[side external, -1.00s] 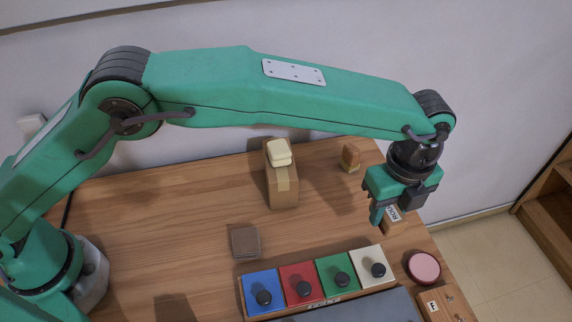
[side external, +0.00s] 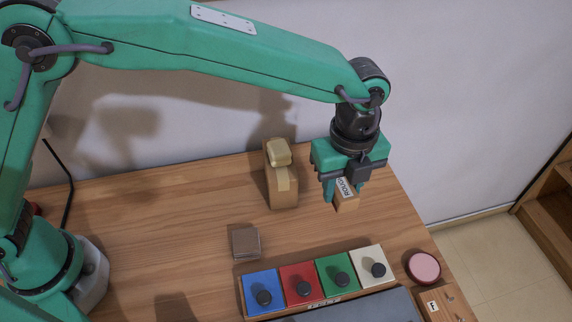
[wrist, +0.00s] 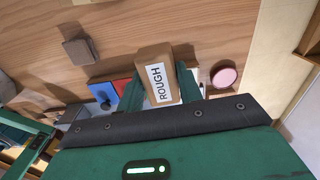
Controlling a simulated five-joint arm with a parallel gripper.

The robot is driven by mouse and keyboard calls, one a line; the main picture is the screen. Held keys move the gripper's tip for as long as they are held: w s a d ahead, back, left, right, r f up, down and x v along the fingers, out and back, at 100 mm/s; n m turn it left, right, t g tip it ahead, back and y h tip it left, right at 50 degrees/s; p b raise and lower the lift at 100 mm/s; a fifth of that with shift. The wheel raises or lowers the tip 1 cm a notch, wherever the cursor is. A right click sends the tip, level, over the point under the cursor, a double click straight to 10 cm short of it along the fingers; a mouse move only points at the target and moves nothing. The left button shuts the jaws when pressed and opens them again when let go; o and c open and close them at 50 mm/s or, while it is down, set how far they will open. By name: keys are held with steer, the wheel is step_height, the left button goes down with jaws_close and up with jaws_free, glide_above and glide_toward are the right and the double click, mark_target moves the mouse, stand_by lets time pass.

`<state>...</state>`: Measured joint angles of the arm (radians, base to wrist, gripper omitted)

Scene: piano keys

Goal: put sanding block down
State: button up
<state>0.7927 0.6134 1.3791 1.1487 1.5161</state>
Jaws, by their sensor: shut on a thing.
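The sanding block (side external: 347,201) is a tan block with a white label reading ROUGH. My gripper (side external: 344,190) is shut on it, one green finger on each side, over the right part of the wooden table. In the wrist view, the block (wrist: 151,57) sticks out between the fingers of my gripper (wrist: 160,88), its label facing the camera. Its lower end is close to the table top; I cannot tell whether it touches.
A cardboard box (side external: 283,190) with a pale yellow block (side external: 279,152) on top stands left of my gripper. In front are a flat brown square (side external: 245,242), coloured keys with black knobs (side external: 303,278) and a pink disc (side external: 424,267).

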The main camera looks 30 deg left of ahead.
steer(key=s+a+f, duration=0.1)
steer(key=s+a, duration=0.6)
steer(key=a, duration=0.4)
steer(key=s+a+f, duration=0.1)
steer(key=s+a, duration=0.7)
steer(key=a, duration=0.4)
steer(key=shift+a+m, duration=0.25)
steer(key=shift+m, duration=0.05)
steer(key=shift+f, duration=0.1)
glide_above(194, 194)
step_height(194, 194, down, 7)
steer(key=shift+r, duration=0.1)
steer(key=shift+f, duration=2.05)
steer(key=shift+f, duration=0.2)
